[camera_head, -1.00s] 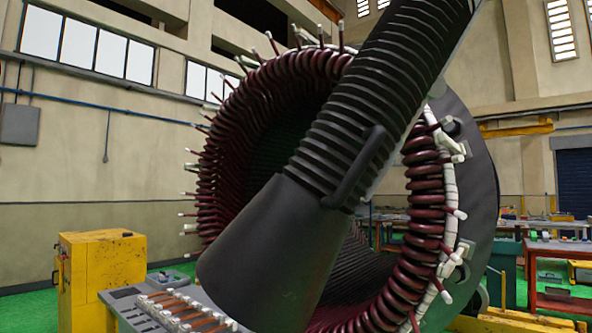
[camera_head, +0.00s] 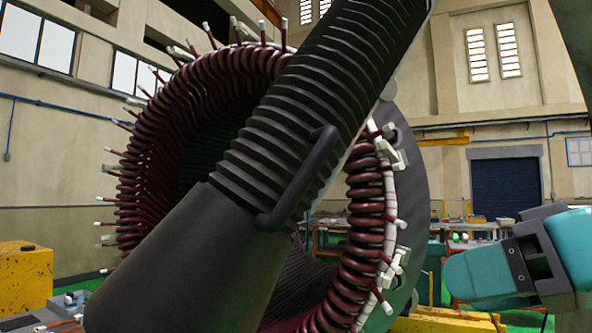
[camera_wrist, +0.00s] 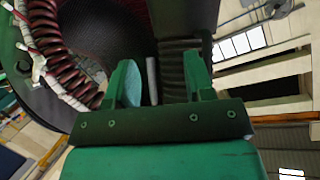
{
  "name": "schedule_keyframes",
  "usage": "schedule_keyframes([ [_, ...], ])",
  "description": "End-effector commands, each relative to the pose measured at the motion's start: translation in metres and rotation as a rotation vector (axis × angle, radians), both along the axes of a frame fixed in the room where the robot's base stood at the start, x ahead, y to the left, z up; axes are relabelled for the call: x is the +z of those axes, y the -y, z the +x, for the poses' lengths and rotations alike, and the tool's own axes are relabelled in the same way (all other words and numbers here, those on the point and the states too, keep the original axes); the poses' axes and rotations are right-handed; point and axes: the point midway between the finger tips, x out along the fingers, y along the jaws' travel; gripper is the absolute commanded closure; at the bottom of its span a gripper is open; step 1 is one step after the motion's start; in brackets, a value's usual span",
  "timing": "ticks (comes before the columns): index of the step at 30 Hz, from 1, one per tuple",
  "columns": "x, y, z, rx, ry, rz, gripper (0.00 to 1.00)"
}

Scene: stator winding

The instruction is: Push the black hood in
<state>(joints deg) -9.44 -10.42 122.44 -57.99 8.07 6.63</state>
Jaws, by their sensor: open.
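The black hood (camera_head: 185,265) is a wide smooth cone on a ribbed black hose (camera_head: 320,90). It slants across the front of the stator (camera_head: 225,90), its wide end at lower left. A dark handle (camera_head: 310,180) is on its side. In the wrist view my gripper (camera_wrist: 160,62) is open, its two green fingers apart, facing the ribbed hose (camera_wrist: 173,75). A grey bar (camera_wrist: 152,80), which looks like the handle, stands between the fingers; I cannot tell whether they touch it.
Dark red coils (camera_head: 370,205) with white ends ring the stator, close behind the hood; they also show in the wrist view (camera_wrist: 55,45). A yellow block (camera_head: 25,282) stands at lower left. A workbench (camera_head: 470,228) is at the back right.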

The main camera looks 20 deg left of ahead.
Motion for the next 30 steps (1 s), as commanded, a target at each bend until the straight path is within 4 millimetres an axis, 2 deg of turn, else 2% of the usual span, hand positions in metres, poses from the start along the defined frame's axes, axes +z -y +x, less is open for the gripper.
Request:
schedule_keyframes([
  [1, 0.034, -0.006, 0.005, 0.021, 0.049, 0.096, 0.52],
  [3, 0.069, -0.011, 0.005, 0.056, 0.096, 0.208, 0.52],
  [6, 0.096, -0.015, 0.003, 0.085, 0.127, 0.294, 0.52],
  [11, 0.103, -0.031, 0.005, 0.093, 0.131, 0.314, 0.52],
  [24, 0.104, -0.125, 0.028, 0.090, 0.129, 0.307, 0.52],
  [30, 0.103, -0.160, 0.037, 0.087, 0.131, 0.307, 0.52],
])
